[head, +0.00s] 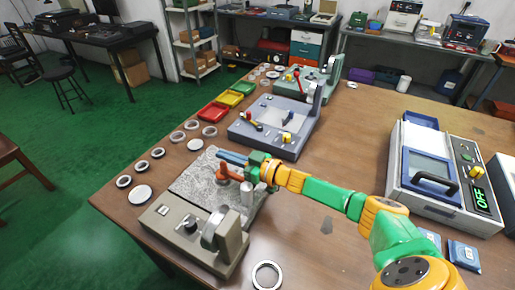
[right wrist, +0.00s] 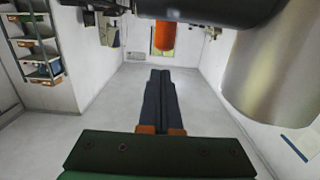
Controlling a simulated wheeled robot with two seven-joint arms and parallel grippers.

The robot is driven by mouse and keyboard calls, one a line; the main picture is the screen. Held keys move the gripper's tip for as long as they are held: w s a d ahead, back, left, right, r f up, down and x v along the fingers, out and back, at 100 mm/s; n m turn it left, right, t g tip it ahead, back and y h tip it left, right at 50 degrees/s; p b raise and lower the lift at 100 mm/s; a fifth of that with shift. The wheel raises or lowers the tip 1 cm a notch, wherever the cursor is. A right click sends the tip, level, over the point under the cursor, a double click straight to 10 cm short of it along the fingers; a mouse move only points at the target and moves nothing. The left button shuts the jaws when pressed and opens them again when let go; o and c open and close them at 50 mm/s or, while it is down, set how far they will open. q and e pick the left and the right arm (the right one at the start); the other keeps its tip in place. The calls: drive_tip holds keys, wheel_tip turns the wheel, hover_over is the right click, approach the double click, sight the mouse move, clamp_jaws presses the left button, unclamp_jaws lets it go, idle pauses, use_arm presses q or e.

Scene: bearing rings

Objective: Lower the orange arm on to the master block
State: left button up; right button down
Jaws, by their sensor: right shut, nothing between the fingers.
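The orange arm (head: 224,174) stands over the speckled grey plate (head: 192,180) of the nearest bench device; an orange end also shows at the top of the right wrist view (right wrist: 165,36). My right gripper (head: 222,154) is above the plate's far side, beside the orange arm and apart from it as far as I can see. Its dark blue fingers are together and empty in the right wrist view (right wrist: 160,74). I cannot make out the master block for certain; my gripper and the orange parts crowd that spot. My left gripper is out of view.
The device's beige base (head: 172,243) has a silver round part (head: 220,228). Rings lie along the left table edge, and one ring (head: 266,275) is at the front. A grey-blue device (head: 270,130) stands behind. A white machine (head: 445,180) is at right.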

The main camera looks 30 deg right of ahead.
sight(230, 172)
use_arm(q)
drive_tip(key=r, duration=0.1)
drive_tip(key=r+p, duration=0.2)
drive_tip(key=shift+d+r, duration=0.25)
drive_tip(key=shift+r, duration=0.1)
use_arm(e)
drive_tip(key=s+d+r, duration=0.3)
drive_tip(key=s+r, duration=0.3)
drive_tip(key=r, duration=0.4)
drive_tip(key=shift+d, duration=0.35)
